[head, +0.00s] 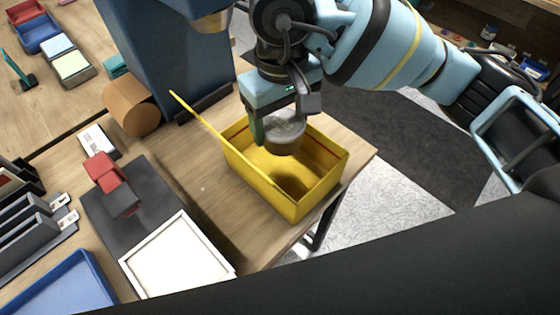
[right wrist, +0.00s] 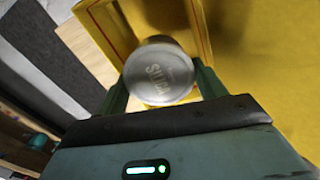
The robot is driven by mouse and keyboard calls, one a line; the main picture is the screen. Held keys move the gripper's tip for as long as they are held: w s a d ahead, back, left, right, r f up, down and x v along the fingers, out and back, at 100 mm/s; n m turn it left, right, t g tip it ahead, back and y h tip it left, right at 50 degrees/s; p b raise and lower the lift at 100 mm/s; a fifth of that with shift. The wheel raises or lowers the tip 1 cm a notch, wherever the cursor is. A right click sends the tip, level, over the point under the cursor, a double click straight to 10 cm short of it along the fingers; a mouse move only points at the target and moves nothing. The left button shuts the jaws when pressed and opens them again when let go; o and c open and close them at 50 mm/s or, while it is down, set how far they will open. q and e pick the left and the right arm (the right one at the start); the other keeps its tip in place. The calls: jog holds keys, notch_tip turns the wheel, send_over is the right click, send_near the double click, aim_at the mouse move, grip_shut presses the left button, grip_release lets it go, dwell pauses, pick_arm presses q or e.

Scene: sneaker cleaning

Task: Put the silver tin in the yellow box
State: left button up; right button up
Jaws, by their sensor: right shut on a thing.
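The yellow box (head: 310,195) stands open on the wooden table near its right edge, with its lid (head: 200,115) raised at the left. My right gripper (head: 278,130) is over the box opening, shut on the silver tin (head: 285,137). The tin appears held above the box floor, and its shadow falls inside. In the right wrist view the tin (right wrist: 158,72) sits between the two fingers, its lettered round top facing the camera. The yellow box wall (right wrist: 105,30) shows behind it. My left gripper is not in view.
Left of the box are a dark mat (head: 150,205) with a red and dark block (head: 108,172), a white tray (head: 180,258) and a blue tray (head: 60,290). A brown cylinder (head: 131,106) lies behind. The table ends right of the box.

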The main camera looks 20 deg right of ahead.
jog(key=shift+f, duration=4.9)
jog(key=shift+f, duration=0.1)
jog(key=shift+f, duration=0.15)
jog(key=o, duration=0.7)
jog(key=shift+o, duration=0.3)
notch_tip(320, 180, up, 12)
jog(key=shift+r, duration=0.25)
